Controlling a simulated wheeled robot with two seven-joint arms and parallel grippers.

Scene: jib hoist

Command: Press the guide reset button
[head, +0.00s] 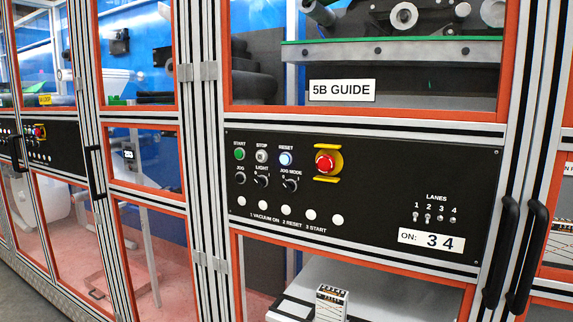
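The guide's black control panel (370,205) fills the middle of the head view, under a white sign (342,90) reading "5B GUIDE". The reset button (285,159) is round and blue-white, looks lit, and sits under the label "RESET". To its left are the grey stop button (262,157) and the green start button (239,154). To its right is a red emergency stop (326,163) on a yellow surround. Nothing covers the reset button. Neither of my grippers shows in this view.
Black rotary knobs (290,184) sit just below the buttons. Lane switches (428,218) and an "ON: 34" label (431,240) are at the panel's right. Black door handles (527,258) stick out at the right. Another panel (45,145) is at the far left.

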